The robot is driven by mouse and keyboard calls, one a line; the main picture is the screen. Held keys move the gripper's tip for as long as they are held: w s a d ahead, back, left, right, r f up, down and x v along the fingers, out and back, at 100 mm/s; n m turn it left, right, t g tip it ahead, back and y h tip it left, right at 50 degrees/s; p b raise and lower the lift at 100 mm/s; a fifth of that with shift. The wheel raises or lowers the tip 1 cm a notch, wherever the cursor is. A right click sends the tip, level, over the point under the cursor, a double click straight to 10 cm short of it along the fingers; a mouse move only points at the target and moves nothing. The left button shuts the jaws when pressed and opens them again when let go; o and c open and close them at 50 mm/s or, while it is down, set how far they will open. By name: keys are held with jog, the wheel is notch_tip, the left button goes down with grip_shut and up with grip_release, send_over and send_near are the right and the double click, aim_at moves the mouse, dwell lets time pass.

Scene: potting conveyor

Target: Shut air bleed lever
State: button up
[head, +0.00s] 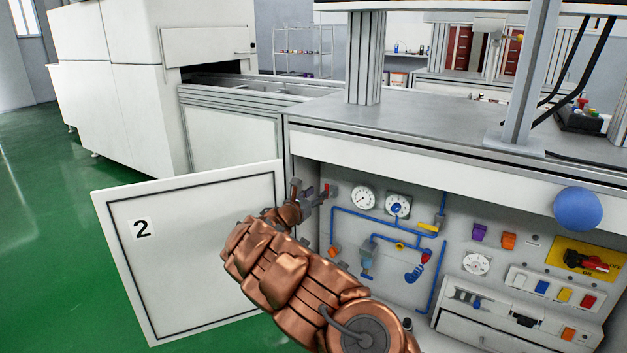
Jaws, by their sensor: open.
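The open cabinet holds a panel (450,210) with gauges, blue pipes and small coloured valve parts. An orange part (333,252) is at the lower left. No label shows which one is the air bleed lever.
The cabinet door (200,255), marked 2, stands open at left. The worktop (430,120) overhangs the panel. A blue ball (578,209) is at the upper right, near a red switch on a yellow plate (588,260). Green floor (50,220) is free at left.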

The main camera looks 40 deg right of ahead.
aim_at(326, 185)
jog(key=b+x, duration=0.2)
jog(key=x, duration=0.5)
jog(key=shift+w+a+f, duration=0.1)
jog(key=shift+w+f, duration=0.05)
jog(key=shift+w, duration=0.05)
jog(key=shift+w+d+r, duration=0.1)
jog(key=shift+d+r, duration=0.1)
jog(key=shift+d, duration=0.25)
grip_shut()
